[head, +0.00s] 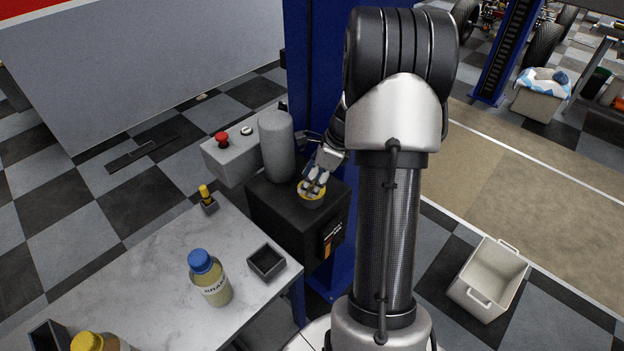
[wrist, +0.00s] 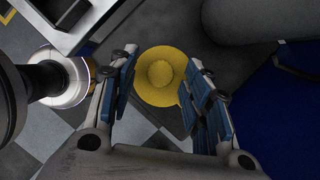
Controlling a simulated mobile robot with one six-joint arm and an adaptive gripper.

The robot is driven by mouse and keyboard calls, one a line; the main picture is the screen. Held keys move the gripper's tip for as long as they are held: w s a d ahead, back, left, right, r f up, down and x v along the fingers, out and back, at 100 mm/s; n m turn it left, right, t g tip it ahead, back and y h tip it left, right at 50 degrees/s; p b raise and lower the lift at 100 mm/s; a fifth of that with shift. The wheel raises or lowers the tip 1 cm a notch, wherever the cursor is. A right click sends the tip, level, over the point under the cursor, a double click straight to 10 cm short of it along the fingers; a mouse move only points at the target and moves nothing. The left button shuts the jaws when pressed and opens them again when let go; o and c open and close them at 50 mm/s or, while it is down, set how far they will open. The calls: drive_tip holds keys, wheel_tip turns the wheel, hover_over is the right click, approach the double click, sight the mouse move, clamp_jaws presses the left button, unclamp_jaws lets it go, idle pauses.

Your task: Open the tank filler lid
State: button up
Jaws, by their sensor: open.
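The tank filler lid (head: 312,199) is a round yellow cap on top of the black tank (head: 266,208), beside a grey cylinder. My gripper (head: 314,186) is over the lid and partly hides it in the head view. In the wrist view the yellow lid (wrist: 161,76) with its raised centre knob lies between and just beyond the blue-padded fingers of my gripper (wrist: 168,92). The fingers are apart, and nothing is held. The lid looks seated on the tank. I cannot tell whether a finger touches its rim.
The grey cylinder (head: 277,147) and a grey control box (head: 233,158) with a red button stand beside the lid. A blue post (head: 311,60) rises behind. The bench (head: 143,265) holds a blue-capped bottle (head: 211,278) and a small black tray (head: 266,262). A white bin (head: 487,282) stands at right.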

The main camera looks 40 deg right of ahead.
clamp_jaws()
idle(0.5)
